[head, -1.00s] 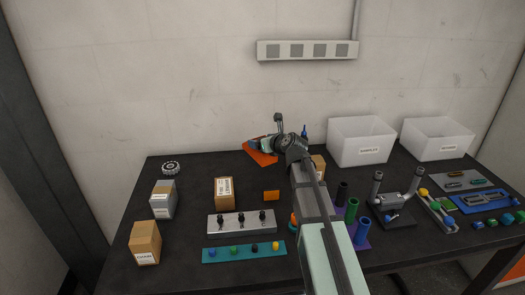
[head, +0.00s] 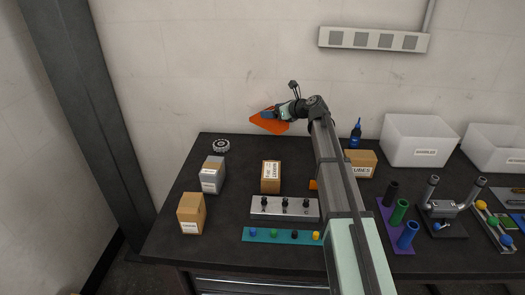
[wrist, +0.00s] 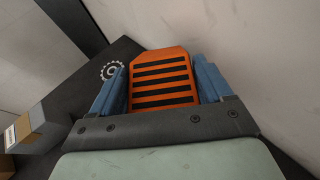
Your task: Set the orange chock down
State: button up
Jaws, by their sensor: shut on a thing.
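The orange chock (head: 268,124) is a wedge held up in the air above the back of the dark table (head: 240,225), close to the wall. In the wrist view the chock (wrist: 160,80) shows a face with several dark ribs between the two blue fingers. My gripper (head: 268,113) is shut on it; in the wrist view the gripper (wrist: 162,88) has a finger on each side of the chock. The chock looks clear of the table, with its underside hidden in the wrist view.
A toothed ring (head: 221,145) lies at the table's back left. Boxes stand at left, including a brown one (head: 191,213) and a grey one (head: 212,174), and another (head: 271,177) nearer the middle. A blue bottle (head: 356,132) and white bin (head: 418,141) are right. Bare table lies behind the middle box.

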jog(key=s+a+n+g, duration=0.1)
jog(key=s+a+n+g+y, duration=0.1)
jog(key=shift+r+n+y, duration=0.3)
jog(key=shift+s+f+n+g, duration=0.1)
jog(key=shift+s+n+g, duration=0.25)
jog(key=shift+g, duration=0.25)
jog(key=shift+f, duration=5)
jog(key=shift+f, duration=0.1)
jog(key=o, duration=1.4)
jog(key=v, duration=1.2)
jog(key=shift+w, duration=0.1)
